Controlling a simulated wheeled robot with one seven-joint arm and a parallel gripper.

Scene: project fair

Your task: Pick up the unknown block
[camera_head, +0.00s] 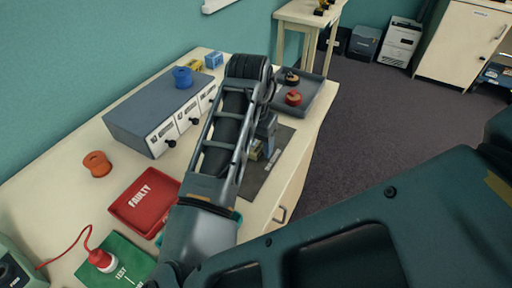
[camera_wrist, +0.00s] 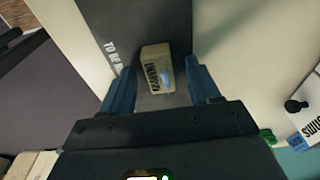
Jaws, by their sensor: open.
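The unknown block (camera_wrist: 155,55) is a small tan block with dark lettering that reads UNKNOWN and a pale blue mark. In the wrist view it sits on a dark grey mat (camera_wrist: 128,18) with white printing. My gripper (camera_wrist: 161,78) is open, with one blue finger on each side of the block and a visible gap at both sides in the picture. I cannot tell whether the fingertips are down at the block's height. In the head view the block (camera_head: 256,151) is mostly hidden by my arm, beside my gripper (camera_head: 266,135).
A red FAULTY tray (camera_head: 130,208), an orange spool (camera_head: 97,163) and a green TEST mat (camera_head: 122,262) lie left of my arm. A grey instrument (camera_head: 150,108) bears a blue spool (camera_head: 183,77). A dark tray (camera_head: 316,95) with spools is behind the mat.

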